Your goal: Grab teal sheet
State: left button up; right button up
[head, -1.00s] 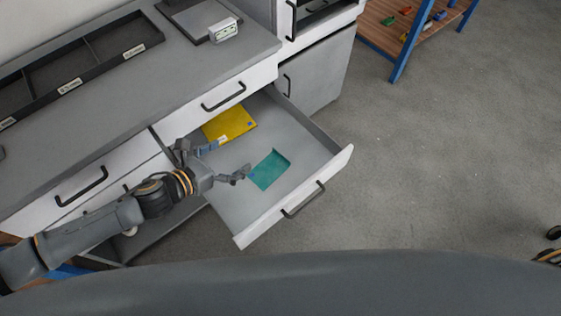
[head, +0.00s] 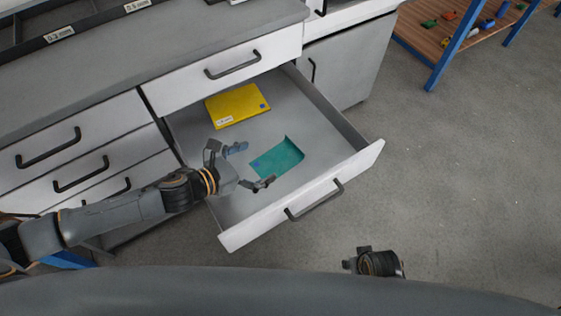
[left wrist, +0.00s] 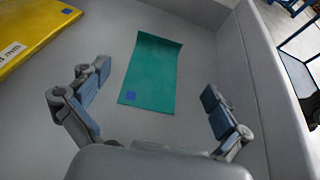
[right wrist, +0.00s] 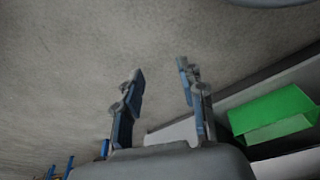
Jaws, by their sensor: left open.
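The teal sheet (head: 277,158) lies in the open drawer, toward its front, with a small blue square at one corner. In the left wrist view the teal sheet (left wrist: 152,72) lies ahead of the fingers, one end curled up. My left gripper (head: 254,166) is open and empty over the drawer, just left of the sheet; its spread fingers (left wrist: 150,108) show in the left wrist view, apart from the sheet. My right gripper (head: 365,256) is outside the drawer, over the floor. In the right wrist view its fingers (right wrist: 160,85) are apart with nothing between them.
A yellow sheet or folder (head: 238,106) lies at the drawer's back. The open drawer's front wall (head: 305,198) and side walls surround the sheets. A wooden-topped table (head: 450,30) with small coloured items stands at the upper right. Floor on the right is clear.

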pick_arm(q)
send_near(294, 146)
jog(key=x, duration=0.1)
jog(key=b+x, duration=0.1)
jog(key=x, duration=0.1)
jog(key=shift+w+d+f, duration=0.1)
jog(key=shift+d+f, duration=0.05)
jog(key=shift+f, duration=0.2)
jog(key=b+x, duration=0.1)
jog(key=x, duration=0.4)
jog(key=shift+w+d, duration=0.15)
jog(key=shift+w, duration=0.05)
jog(key=shift+w+d+f, duration=0.1)
jog(key=shift+w+d, duration=0.15)
jog(key=shift+d, duration=0.05)
jog(key=c, duration=0.9)
pick_arm(e)
notch_tip(294, 146, up, 8)
jog(key=w, duration=0.1)
jog(key=shift+w, duration=0.15)
